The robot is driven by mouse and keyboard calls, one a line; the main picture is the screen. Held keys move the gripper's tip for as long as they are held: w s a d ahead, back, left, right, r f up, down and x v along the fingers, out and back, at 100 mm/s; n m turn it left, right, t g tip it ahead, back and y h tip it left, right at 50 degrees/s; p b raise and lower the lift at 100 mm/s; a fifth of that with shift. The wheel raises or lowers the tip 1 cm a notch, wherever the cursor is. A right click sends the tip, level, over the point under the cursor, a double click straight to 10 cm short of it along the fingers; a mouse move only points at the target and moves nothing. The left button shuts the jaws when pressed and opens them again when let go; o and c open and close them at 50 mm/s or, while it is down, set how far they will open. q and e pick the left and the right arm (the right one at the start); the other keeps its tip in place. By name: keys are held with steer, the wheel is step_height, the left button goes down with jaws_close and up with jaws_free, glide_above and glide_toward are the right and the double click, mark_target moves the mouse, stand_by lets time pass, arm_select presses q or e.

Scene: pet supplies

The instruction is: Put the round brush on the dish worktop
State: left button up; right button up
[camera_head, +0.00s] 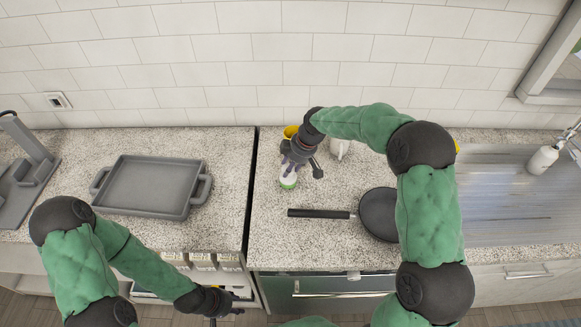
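A small upright item with a purple top and a green-and-white lower part (288,178) stands on the speckled worktop (270,235) right of the dark gap; it may be the round brush, but its top is partly hidden. My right gripper (301,163) is right over it, pointing down, with its fingers spread and one finger clear to the item's right. I see no firm hold. My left gripper (228,308) is low at the front edge of the left counter, fingers apart and empty.
A grey tray (150,184) lies on the left counter. A black pan (379,213) lies right of the brush, its handle pointing left. A yellow item (290,131) and a white item (340,148) stand behind. A metal sink (510,185) and white bottle (542,160) are at right.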

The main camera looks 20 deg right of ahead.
steer(key=shift+f, duration=0.2)
steer(key=o, duration=1.1)
steer(key=shift+r, duration=0.25)
steer(key=p+v, duration=0.1)
steer(key=v, duration=1)
steer(key=shift+s+d+r+p, duration=0.15)
steer(key=shift+d+r+p, duration=0.05)
steer(key=shift+r+p, duration=0.1)
